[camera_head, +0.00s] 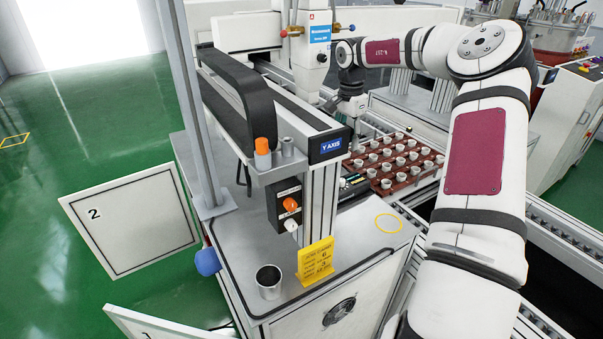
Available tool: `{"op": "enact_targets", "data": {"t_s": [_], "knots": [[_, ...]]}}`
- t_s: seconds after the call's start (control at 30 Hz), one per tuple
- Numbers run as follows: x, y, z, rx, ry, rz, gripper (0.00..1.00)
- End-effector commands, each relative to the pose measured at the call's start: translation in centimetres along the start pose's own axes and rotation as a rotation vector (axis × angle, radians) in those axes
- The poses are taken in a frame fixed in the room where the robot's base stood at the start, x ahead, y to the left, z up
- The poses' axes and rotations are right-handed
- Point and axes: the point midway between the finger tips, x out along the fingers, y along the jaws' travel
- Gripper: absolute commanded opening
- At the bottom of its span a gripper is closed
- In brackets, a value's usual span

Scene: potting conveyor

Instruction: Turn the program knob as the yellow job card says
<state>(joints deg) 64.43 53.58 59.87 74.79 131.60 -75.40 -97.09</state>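The yellow job card (316,264) stands upright on the grey machine top. Its print is small; I make out what looks like a 6 and a 3, the rest is unclear. A dark control box (275,205) on the front of the machine carries an orange knob (291,204) and a white knob (292,225) below it. Their labels are too small to read, so I cannot tell which is the program knob. My gripper (338,104) is beyond the control box, up by the white machine head, apart from both knobs. Its fingers are too small to judge.
A metal cup (269,281) stands left of the card. A red tray (421,178) with several white pots sits behind.

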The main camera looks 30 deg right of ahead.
Motion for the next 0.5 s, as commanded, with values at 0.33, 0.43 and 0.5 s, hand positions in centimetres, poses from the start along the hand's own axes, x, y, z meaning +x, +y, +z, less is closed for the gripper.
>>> {"op": "enact_targets", "data": {"t_s": [0.33,0.43,0.5], "knots": [[3.1,1.2,-0.4,0.016,-0.053,0.016,0.4],[5.0,1.3,-0.3,0.017,-0.052,0.017,0.4],[6.4,1.3,-0.2,0.016,-0.052,0.016,0.4]]}}
